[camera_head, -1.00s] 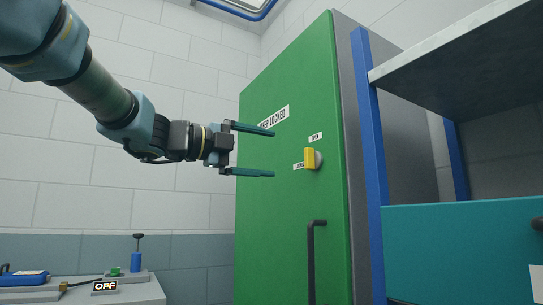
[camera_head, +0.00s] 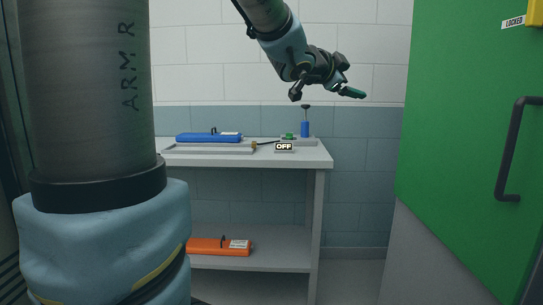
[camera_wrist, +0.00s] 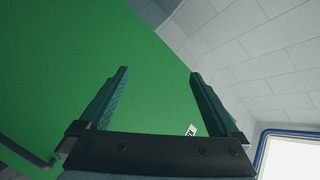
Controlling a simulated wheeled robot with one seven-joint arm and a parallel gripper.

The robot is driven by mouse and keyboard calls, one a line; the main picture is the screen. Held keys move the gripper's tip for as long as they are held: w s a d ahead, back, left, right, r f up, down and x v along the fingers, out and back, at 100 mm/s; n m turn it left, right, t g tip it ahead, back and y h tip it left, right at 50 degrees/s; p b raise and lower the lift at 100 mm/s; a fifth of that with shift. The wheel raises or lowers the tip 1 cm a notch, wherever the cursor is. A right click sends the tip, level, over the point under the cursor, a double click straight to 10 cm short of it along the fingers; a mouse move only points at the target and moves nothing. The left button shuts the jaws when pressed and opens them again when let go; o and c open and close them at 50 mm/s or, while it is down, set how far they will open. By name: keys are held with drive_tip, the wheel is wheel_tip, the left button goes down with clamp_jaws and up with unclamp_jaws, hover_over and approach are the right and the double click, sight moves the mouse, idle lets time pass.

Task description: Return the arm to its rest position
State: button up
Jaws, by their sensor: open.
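My gripper (camera_head: 353,92) hangs at the top of the head view, left of the green cabinet (camera_head: 450,120) and above the far end of the bench. Its fingers point right and slightly down, seen nearly edge-on. In the wrist view my gripper (camera_wrist: 158,74) has its two teal fingers wide apart with nothing between them. The green cabinet face (camera_wrist: 80,45) lies beyond the fingers and I see no contact. My arm (camera_head: 285,48) reaches down from the top edge; its upper part is out of view.
A grey bench (camera_head: 250,160) holds a blue case (camera_head: 208,137), an OFF sign (camera_head: 284,147) and a blue plunger-like device (camera_head: 304,129). An orange case (camera_head: 220,246) lies on its lower shelf. The cabinet's black handle (camera_head: 510,150) juts out at right. A blue-framed panel (camera_wrist: 290,150) shows in the wrist view.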

drive_tip(key=a+f+n+g+y+p, duration=0.25)
drive_tip(key=a+f+n+y, duration=0.75)
drive_tip(key=a+f, duration=0.75)
drive_tip(key=s+a+f+n+g+p, duration=0.1)
drive_tip(key=s+a+f+n+g, duration=0.1)
drive_tip(key=s+a+f, duration=0.1)
drive_tip(key=s+a+f+n+g+y+p, duration=0.1)
drive_tip(key=s+a+f+n+g, duration=0.1)
drive_tip(key=s, duration=0.6)
drive_tip(key=s+a+f+n+g+p, duration=0.1)
drive_tip(key=s+a+f+n+g, duration=0.2)
drive_tip(key=s+f, duration=0.3)
drive_tip(key=shift+a+f+n, duration=0.35)
drive_tip(key=shift+n, duration=0.15)
drive_tip(key=shift+g, duration=0.25)
